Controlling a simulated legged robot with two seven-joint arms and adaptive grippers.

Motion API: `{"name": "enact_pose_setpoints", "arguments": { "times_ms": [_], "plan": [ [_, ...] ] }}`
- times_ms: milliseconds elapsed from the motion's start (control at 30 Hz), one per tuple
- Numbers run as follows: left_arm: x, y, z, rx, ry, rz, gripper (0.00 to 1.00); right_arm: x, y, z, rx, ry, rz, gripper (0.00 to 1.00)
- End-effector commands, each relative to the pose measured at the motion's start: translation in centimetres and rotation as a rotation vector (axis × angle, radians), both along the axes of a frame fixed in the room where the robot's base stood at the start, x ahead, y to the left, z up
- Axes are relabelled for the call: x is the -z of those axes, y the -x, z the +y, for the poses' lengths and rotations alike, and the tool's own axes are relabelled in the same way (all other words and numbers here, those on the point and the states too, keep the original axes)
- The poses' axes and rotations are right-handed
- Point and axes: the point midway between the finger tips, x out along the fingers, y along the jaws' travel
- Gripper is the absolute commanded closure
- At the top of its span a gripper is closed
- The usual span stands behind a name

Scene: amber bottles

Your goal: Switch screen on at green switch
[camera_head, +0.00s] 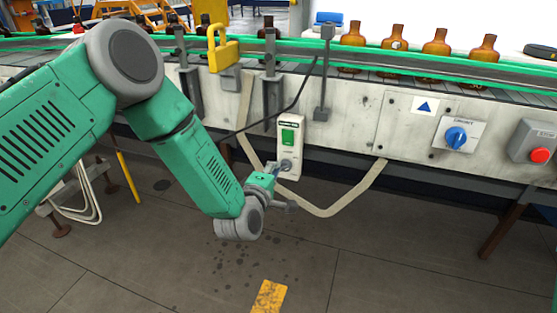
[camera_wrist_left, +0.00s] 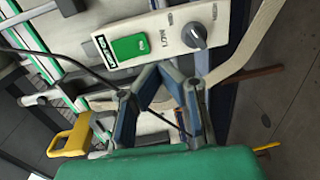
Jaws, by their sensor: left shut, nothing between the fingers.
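The green switch (camera_head: 288,136) is a rocker on a pale control box (camera_head: 297,124) fixed to the front of the conveyor. A grey rotary knob (camera_head: 286,165) sits below it on the same box. In the left wrist view the green switch (camera_wrist_left: 133,47) is at upper middle, with the knob (camera_wrist_left: 195,35) to its right. My left gripper (camera_head: 276,168) is shut and empty, in front of the box's lower part near the knob. In the left wrist view its fingertips (camera_wrist_left: 164,74) lie just below the box; contact cannot be told. My right gripper is not in view. No lit screen is visible.
Several amber bottles (camera_head: 436,43) stand on the conveyor. A blue rotary switch (camera_head: 456,137) and a red button (camera_head: 539,155) are farther right. A yellow padlock-like piece (camera_head: 222,48) is above my arm. A pale cable duct (camera_head: 340,207) loops below the box; dark cables run nearby.

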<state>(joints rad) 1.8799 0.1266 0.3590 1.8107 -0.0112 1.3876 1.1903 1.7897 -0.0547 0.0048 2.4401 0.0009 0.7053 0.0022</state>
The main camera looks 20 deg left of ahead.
Motion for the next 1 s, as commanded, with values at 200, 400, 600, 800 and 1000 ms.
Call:
{"name": "enact_pose_setpoints", "arguments": {
  "times_ms": [200,400,600,800,1000],
  "plan": [
    [0.3,3.7,0.1,0.002,0.002,0.002,1.00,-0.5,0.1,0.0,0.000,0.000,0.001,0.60],
    [0.5,5.2,0.2,0.001,0.002,0.000,1.00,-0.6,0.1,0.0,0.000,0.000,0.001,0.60],
    [0.5,5.4,0.2,0.000,0.001,-0.002,1.00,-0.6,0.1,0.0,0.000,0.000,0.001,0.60],
    [0.6,5.4,0.2,0.001,0.001,-0.001,1.00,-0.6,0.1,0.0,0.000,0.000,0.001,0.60],
    [2.3,6.6,-0.1,0.034,-0.069,0.060,1.00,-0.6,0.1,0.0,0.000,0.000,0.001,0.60]
  ]
}}
